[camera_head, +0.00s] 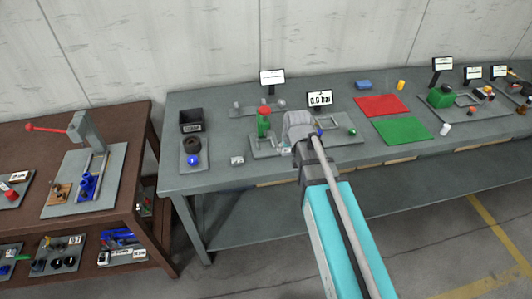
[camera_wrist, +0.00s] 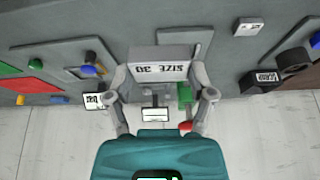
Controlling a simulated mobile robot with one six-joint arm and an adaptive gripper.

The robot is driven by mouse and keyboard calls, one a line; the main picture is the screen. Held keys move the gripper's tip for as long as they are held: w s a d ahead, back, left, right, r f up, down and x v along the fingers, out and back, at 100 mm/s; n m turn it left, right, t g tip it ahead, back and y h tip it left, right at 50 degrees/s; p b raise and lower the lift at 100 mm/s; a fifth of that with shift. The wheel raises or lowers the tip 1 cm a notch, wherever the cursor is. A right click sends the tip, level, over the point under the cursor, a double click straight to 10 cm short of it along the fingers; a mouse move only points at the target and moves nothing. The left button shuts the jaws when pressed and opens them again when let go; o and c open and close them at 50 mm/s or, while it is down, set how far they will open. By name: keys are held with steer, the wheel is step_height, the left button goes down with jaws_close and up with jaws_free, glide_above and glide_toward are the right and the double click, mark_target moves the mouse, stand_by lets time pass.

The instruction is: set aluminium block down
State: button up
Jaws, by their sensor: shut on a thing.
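The aluminium block is a pale grey block (camera_wrist: 158,58) with a size label that reads upside down in the wrist view. My gripper (camera_wrist: 159,78) is shut on it, with one finger at each end. In the head view my gripper (camera_head: 299,128) is over the middle of the grey bench, at the plate with the green jack (camera_head: 263,123).
A display (camera_head: 319,98) stands behind the plate. A black bin (camera_head: 191,121) and a dark ring (camera_head: 193,144) are to the left. A red mat (camera_head: 381,105) and a green mat (camera_head: 402,130) lie to the right. The bench front left of the plate has free room.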

steer(key=shift+a, duration=0.3)
steer(key=b, duration=0.4)
glide_toward(267, 152)
steer(key=w+f+b, duration=0.1)
steer(key=b, duration=0.3)
steer(key=shift+w+d+f, duration=0.1)
steer(key=shift+w+f, duration=0.2)
steer(key=shift+f, duration=0.05)
steer(key=shift+w+a+f+b, duration=0.25)
steer(key=shift+w+f+b, duration=0.1)
steer(key=shift+b, duration=0.2)
steer(key=shift+w+a+f+b, duration=0.2)
steer(key=shift+w+f+b, duration=0.1)
steer(key=shift+f+b, duration=1.7)
steer(key=shift+f, duration=0.1)
